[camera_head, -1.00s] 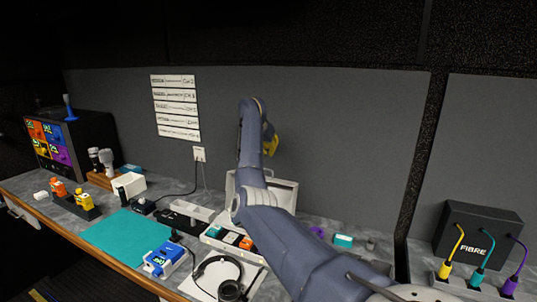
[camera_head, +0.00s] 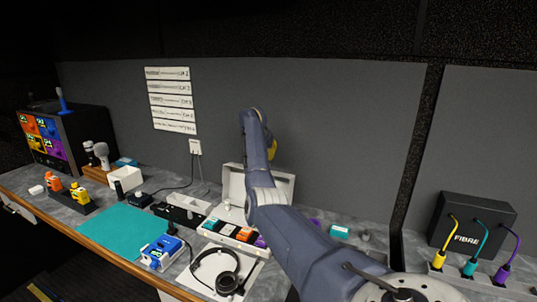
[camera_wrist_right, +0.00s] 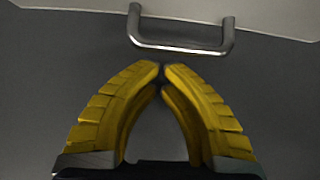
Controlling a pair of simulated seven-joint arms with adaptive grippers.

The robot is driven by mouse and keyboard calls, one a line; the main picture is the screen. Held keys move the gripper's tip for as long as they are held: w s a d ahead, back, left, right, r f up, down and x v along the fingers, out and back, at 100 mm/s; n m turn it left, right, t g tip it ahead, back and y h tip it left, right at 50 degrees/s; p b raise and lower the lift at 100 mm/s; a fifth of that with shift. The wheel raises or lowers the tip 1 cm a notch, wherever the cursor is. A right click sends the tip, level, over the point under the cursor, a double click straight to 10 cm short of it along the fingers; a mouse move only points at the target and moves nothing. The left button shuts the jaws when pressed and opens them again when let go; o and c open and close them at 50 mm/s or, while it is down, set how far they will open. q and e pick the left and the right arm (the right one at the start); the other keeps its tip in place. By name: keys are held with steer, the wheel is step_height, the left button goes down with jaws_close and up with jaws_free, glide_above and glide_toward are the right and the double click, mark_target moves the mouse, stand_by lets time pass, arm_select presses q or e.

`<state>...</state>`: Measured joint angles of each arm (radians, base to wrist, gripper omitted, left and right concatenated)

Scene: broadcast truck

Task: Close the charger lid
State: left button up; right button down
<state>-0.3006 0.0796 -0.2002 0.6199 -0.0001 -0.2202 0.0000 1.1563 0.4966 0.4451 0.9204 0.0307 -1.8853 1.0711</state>
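The charger is a white case (camera_head: 203,228) with coloured packs in its bays. Its white lid (camera_head: 233,185) stands raised at the back, partly hidden by my right arm. In the right wrist view the pale lid (camera_wrist_right: 265,15) crosses the top, with a metal bar handle (camera_wrist_right: 182,47) at its edge. My right gripper (camera_wrist_right: 163,72) has its yellow fingertips together just below the handle in the picture, with nothing between them. In the head view the right gripper (camera_head: 272,149) is above and behind the lid, mostly hidden by the arm. My left gripper is out of view.
A headset (camera_head: 224,278) lies in front of the charger, beside a blue device (camera_head: 162,252). A teal mat (camera_head: 120,232) is to the left. A grey wall panel (camera_head: 340,140) stands behind. A FIBRE box (camera_head: 470,228) with cables is at right.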

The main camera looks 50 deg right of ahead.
steer(key=shift+s+a, duration=0.25)
steer(key=shift+a, duration=0.7)
steer(key=shift+a, duration=0.2)
